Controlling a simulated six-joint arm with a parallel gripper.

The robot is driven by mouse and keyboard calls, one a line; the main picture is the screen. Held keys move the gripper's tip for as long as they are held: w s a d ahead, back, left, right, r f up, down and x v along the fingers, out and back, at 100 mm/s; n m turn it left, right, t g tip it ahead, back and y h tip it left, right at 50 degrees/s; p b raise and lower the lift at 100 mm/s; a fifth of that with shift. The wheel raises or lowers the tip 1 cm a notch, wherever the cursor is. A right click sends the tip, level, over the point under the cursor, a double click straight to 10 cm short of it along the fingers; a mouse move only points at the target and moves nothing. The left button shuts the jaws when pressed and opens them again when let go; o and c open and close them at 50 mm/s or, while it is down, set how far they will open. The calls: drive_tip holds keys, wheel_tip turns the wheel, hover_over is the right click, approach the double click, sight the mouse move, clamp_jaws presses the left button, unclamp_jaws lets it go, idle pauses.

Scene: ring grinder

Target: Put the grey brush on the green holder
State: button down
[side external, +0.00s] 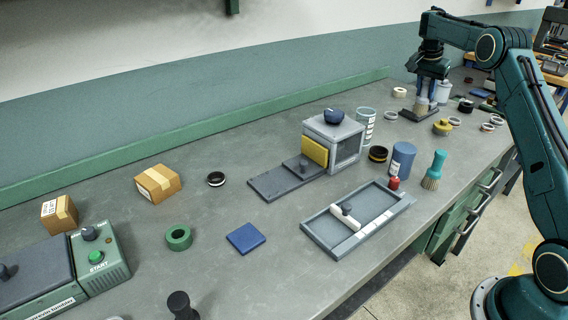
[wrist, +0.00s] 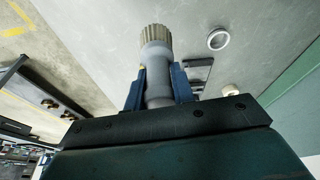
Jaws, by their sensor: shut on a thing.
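The grey brush (wrist: 156,52) is between the two blue fingers of my gripper (wrist: 160,74) in the wrist view, held by its grey handle. Its tan bristles point away from the gripper. In the side view my gripper (side external: 425,92) is at the far right end of the bench, pointing down, with the brush's bristles (side external: 421,107) low over a dark plate; I cannot tell whether they touch it. The green holder (side external: 178,237) looks like a thick green ring lying flat on the near left of the bench, far from my gripper and empty.
A turquoise brush (side external: 434,171) stands at the right near a blue cylinder (side external: 402,160). A grey box machine (side external: 334,140) and a shallow grey tray (side external: 318,235) lie between my gripper and the ring. A blue square (side external: 245,238) and a black ring (side external: 216,179) lie near it.

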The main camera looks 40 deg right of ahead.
drive_tip(key=w+a+r+n+t, duration=0.1)
drive_tip(key=a+n, duration=0.2)
drive_tip(key=a, duration=0.7)
drive_tip(key=w+a+r+n+y, duration=0.1)
drive_tip(key=a+n, duration=0.3)
drive_tip(key=a, duration=0.7)
drive_tip(key=w+a+n+t, duration=0.1)
drive_tip(key=a+n, duration=0.3)
drive_tip(key=a, duration=0.7)
drive_tip(key=shift+w+r+t+y, duration=0.3)
drive_tip(key=shift+w+r, duration=0.1)
drive_tip(key=w+a+f+n+y, duration=0.1)
drive_tip(key=w+a+n, duration=0.3)
drive_tip(key=a, duration=1.3)
drive_tip(key=w+a+n+y, duration=0.25)
drive_tip(key=a+n, duration=0.25)
drive_tip(key=a, duration=1.2)
drive_tip(key=s+a+f+n, duration=0.1)
drive_tip(key=s+a+n, duration=0.3)
drive_tip(key=a, duration=1)
drive_tip(key=shift+w+d+f, duration=0.1)
drive_tip(key=shift+d+f, duration=0.05)
drive_tip(key=shift+f, duration=1.9)
drive_tip(key=shift+w+d+f, duration=0.1)
drive_tip(key=shift+f, duration=1.9)
drive_tip(key=shift+f, duration=0.1)
drive_tip(key=c, duration=1.2)
unclamp_jaws()
